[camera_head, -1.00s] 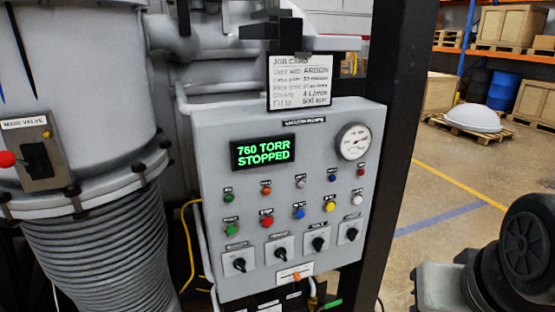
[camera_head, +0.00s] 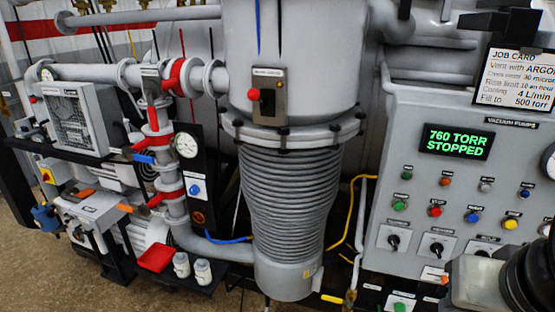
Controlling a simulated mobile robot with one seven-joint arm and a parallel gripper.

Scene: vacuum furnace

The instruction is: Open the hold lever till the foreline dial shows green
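A small round dial (camera_head: 187,145) with a white face sits on a black plate beside the vertical pipe left of the big bellows; its needle and any green zone are too small to read. A blue lever handle (camera_head: 143,158) sticks out left of that pipe, near red clamps. An orange handle (camera_head: 127,208) and another orange handle (camera_head: 84,193) lie lower left. I cannot tell which of these is the hold lever, nor read labels there. My gripper is not in view; only part of my arm shows at the bottom right.
The large bellows (camera_head: 293,200) stands between the pipes and the grey control panel (camera_head: 400,165), whose display (camera_head: 456,141) reads 760 TORR STOPPED. A red tray (camera_head: 156,258) and two white jars (camera_head: 181,265) sit low by the pipes. Floor shows free at lower left.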

